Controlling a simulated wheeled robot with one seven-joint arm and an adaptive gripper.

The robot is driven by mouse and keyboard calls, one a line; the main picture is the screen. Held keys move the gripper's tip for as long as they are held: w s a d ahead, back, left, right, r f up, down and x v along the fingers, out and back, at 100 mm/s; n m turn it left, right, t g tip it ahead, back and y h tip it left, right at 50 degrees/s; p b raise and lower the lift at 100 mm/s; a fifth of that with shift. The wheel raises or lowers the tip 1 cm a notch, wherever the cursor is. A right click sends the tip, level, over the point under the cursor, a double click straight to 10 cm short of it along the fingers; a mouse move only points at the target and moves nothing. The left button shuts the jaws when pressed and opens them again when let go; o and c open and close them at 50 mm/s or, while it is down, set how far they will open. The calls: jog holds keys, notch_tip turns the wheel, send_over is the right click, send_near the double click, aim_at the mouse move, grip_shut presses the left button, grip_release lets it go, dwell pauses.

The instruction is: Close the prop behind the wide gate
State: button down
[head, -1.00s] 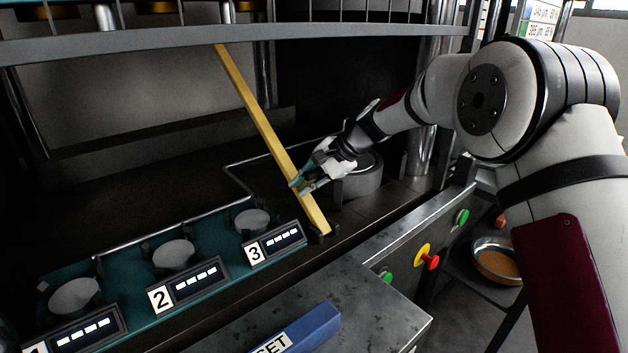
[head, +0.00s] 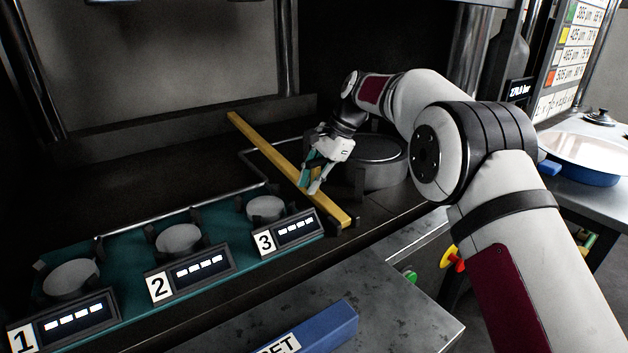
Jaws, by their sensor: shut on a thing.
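The prop is a long yellow bar (head: 268,150). The fingers hide a short piece of the bar. The wide gate cannot be made out for certain in this view.
A round dark block (head: 378,160) stands just right of my gripper. A teal rack (head: 120,255) with numbered round pads is at front left, with a thin metal rail behind it. A blue bar (head: 310,332) lies on the front metal bench (head: 395,300).

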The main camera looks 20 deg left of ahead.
aim_at(323, 159)
jog(key=shift+w+a+f, duration=0.2)
jog(key=shift+w+f, duration=0.05)
jog(key=shift+f, duration=0.25)
jog(key=c, duration=1.6)
grip_release()
jog(key=shift+a, duration=0.1)
jog(key=shift+o, duration=0.2)
jog(key=v, duration=1.2)
jog(key=shift+s, duration=0.1)
